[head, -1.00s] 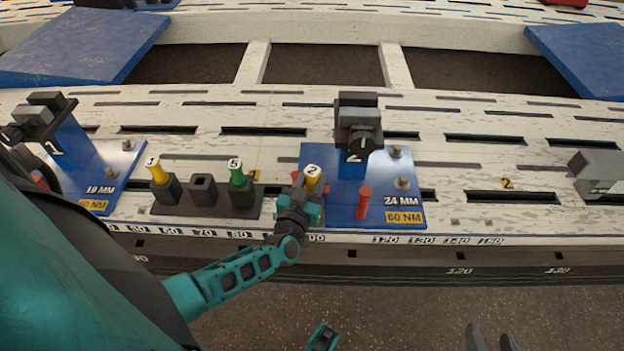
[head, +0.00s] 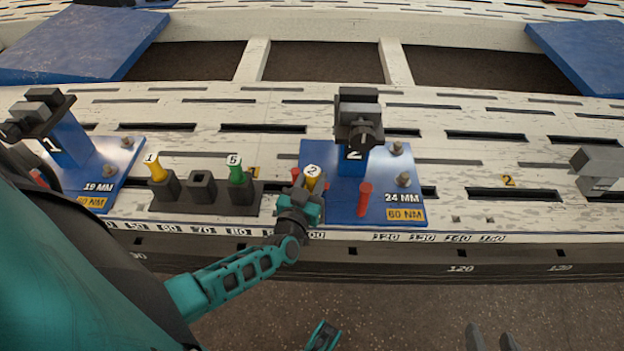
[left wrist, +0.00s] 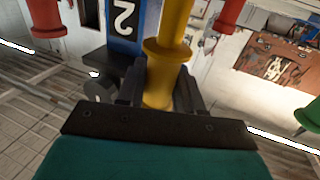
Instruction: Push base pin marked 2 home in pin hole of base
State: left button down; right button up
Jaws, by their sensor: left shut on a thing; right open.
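The yellow base pin marked 2 (head: 312,174) stands at the left edge of the blue base marked 2 (head: 345,207). My left gripper (head: 303,192) is shut on this pin. In the left wrist view the yellow pin (left wrist: 170,50) sits between the fingers of my left gripper (left wrist: 160,92), and its collar shows above them. The pin hole and the pin's lower end are hidden behind the gripper, so I cannot tell how deep it sits.
A dark holder (head: 205,203) left of the base carries a yellow pin marked 1 (head: 156,167) and a green pin marked 5 (head: 237,170); its middle socket is empty. A red pin (head: 363,198) stands on the base. A grey block (head: 594,170) is at right.

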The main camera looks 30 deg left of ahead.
pick_arm(q)
jog(key=shift+f+b, duration=1.85)
jog(key=shift+f, duration=0.25)
pick_arm(e)
jog(key=shift+f, duration=1.9)
pick_arm(q)
jog(key=shift+f, duration=1.25)
jog(key=c, duration=0.7)
grip_release()
pick_arm(e)
jog(key=shift+f, duration=0.1)
pick_arm(q)
jog(key=shift+o, duration=0.2)
jog(key=shift+f, duration=0.1)
pick_arm(e)
jog(key=shift+a, duration=0.1)
